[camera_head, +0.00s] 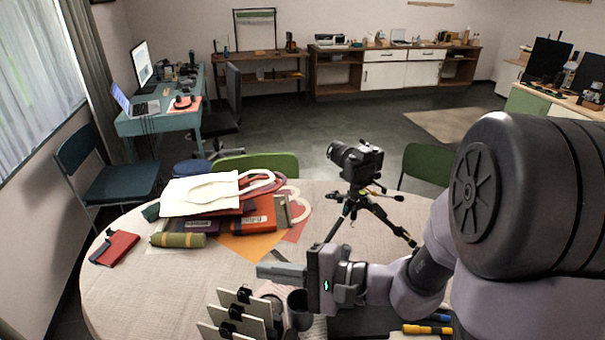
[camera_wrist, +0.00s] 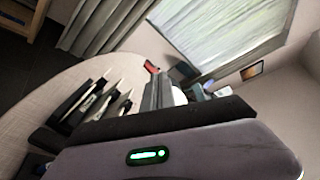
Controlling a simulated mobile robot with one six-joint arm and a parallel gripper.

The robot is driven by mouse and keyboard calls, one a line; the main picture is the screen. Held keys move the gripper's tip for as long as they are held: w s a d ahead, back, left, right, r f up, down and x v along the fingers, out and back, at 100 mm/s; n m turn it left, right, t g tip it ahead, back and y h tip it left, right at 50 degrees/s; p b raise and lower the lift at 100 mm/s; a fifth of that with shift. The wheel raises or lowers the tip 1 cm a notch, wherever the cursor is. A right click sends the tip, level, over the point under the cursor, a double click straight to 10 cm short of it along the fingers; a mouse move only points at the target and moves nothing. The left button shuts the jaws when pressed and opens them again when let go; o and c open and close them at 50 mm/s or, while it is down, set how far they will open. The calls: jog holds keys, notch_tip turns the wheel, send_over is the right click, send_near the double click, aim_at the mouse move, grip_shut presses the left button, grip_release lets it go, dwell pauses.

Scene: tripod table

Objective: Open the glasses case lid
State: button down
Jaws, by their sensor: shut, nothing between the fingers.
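My gripper (camera_head: 283,272) is shut and empty above the near middle of the round table (camera_head: 130,295), its fingers pointing left. Its fingers also show in the wrist view (camera_wrist: 160,93). A red flat item with a dark strap (camera_head: 115,248) lies at the table's left edge.
White tote bag (camera_head: 205,190) and books (camera_head: 250,222) are piled behind the green object. A camera on a tripod (camera_head: 358,165) stands right of them. Clipped boards (camera_head: 235,312) and a dark cup (camera_head: 299,309) stand close below my gripper. The left front tabletop is clear.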

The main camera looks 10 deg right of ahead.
jog(key=w+d+f+m+t+h, duration=0.4)
jog(key=d+f, duration=0.1)
jog(key=d, duration=0.2)
jog(key=w+d+f+m+t+h, duration=0.3)
jog(key=w+d+f+m+t, duration=0.1)
jog(key=d, duration=0.4)
jog(key=s+d+f+m+g+h, duration=0.1)
jog(key=s+d+f+m+h, duration=0.25)
jog(key=d+f+h, duration=0.7)
jog(key=w+f+y+b, duration=0.1)
jog(key=w+f, duration=0.1)
jog(key=w, duration=0.9)
jog(key=shift+w+d+b, duration=0.15)
jog(key=shift+b, duration=0.25)
jog(key=shift+y, duration=0.25)
